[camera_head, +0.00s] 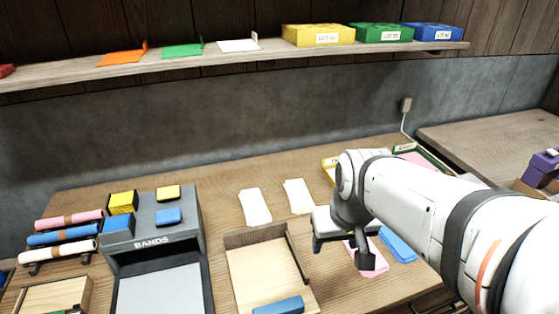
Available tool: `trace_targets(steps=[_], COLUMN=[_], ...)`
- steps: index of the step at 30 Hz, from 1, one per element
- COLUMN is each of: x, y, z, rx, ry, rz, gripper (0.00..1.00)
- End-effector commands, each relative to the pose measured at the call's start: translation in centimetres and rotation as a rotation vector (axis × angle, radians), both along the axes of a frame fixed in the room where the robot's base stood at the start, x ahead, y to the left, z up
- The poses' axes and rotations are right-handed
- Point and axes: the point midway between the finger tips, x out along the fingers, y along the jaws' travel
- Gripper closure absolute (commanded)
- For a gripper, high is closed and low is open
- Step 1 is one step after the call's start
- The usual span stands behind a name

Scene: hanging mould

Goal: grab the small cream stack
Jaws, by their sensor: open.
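Two cream stacks lie side by side on the wooden table, a left one (254,207) and a right one (299,196). They look close in size, and I cannot surely tell which is the small one. My gripper (341,253) is open, with its fingers pointing down, to the right of and nearer than the right cream stack. It is apart from both stacks in the picture. Nothing shows between its fingers. A pink stack (375,265) lies partly hidden behind a finger.
A wooden tray (262,268) with a blue block (278,305) stands in front of the cream stacks. A grey BANDS box (180,213) stands to their left. A blue stack (398,246) lies right of the pink one. A shelf (270,53) with coloured boxes runs above.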

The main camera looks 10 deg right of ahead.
Motion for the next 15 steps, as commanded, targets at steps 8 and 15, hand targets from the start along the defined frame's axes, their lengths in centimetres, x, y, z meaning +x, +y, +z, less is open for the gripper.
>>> trace_targets(steps=[8, 15], x=[10.8, 20.6], y=[-0.6, -0.8], z=[-0.9, -3.8], rx=[0.010, 0.014], ry=[-0.034, -0.073], rz=[0.019, 0.049], gripper=[0.19, 0.13])
